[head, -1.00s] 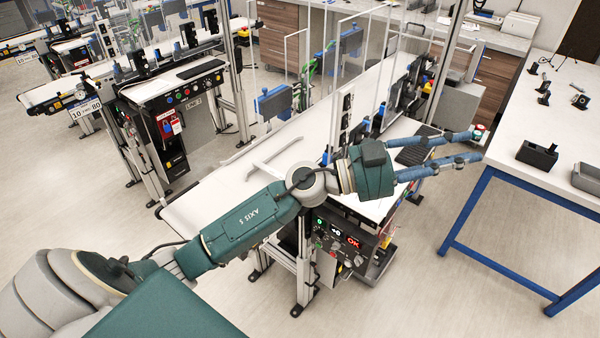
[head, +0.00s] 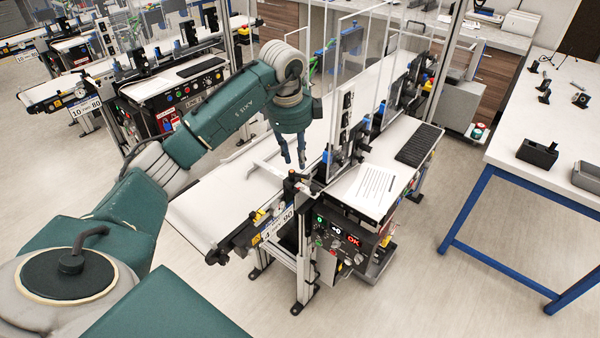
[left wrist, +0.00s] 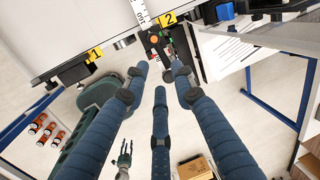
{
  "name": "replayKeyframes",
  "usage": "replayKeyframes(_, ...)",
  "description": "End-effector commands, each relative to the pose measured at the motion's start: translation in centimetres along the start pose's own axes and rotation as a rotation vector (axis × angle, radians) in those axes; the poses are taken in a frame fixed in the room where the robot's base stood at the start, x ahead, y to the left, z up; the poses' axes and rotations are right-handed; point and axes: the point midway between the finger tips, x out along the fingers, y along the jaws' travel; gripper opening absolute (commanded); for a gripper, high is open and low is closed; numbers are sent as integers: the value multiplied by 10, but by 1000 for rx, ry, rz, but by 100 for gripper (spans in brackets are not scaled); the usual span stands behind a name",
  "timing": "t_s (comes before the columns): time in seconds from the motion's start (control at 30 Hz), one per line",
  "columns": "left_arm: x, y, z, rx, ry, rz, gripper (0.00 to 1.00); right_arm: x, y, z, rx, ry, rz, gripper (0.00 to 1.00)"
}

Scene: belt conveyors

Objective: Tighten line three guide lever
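The nearest conveyor (head: 205,205) has a white belt with pale guide rails (head: 262,165). A small dark post with an orange top (head: 293,174) stands at its near edge; the orange top also shows in the left wrist view (left wrist: 154,39). I cannot tell whether it is the guide lever. My left gripper (head: 294,163) points down just above it, fingers apart and empty. In the left wrist view the left gripper's three blue fingers (left wrist: 159,82) frame the post, apart from it. A small gripper-like shape (left wrist: 124,158), possibly my right gripper, shows low in that view, too small to read.
A printed sheet (head: 372,188) and black keyboard (head: 418,146) lie to the right. Clear upright panels (head: 345,75) rise behind the gripper. Yellow tags 1 (left wrist: 95,54) and 2 (left wrist: 168,18) mark the conveyor edge.

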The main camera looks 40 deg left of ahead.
Motion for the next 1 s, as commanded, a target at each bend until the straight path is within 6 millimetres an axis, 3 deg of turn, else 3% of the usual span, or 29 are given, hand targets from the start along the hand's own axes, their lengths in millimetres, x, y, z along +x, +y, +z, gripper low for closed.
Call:
replayKeyframes(0.1,26,1,-1,1,3,4,26,0,0,0,0,0,0,40)
replayKeyframes(0.2,49,2,-1,1,3,2,26,15,0,2,0,0,0,40)
replayKeyframes(0.4,74,1,-2,3,3,-1,26,31,0,3,0,0,0,40)
replayKeyframes(0.8,78,0,-2,4,4,-2,26,33,0,3,0,0,0,40)
replayKeyframes(0.93,78,0,-2,4,4,-1,2,33,0,4,0,0,0,40)
replayKeyframes(1.0,78,0,-2,4,4,-1,0,33,0,4,0,0,0,40)
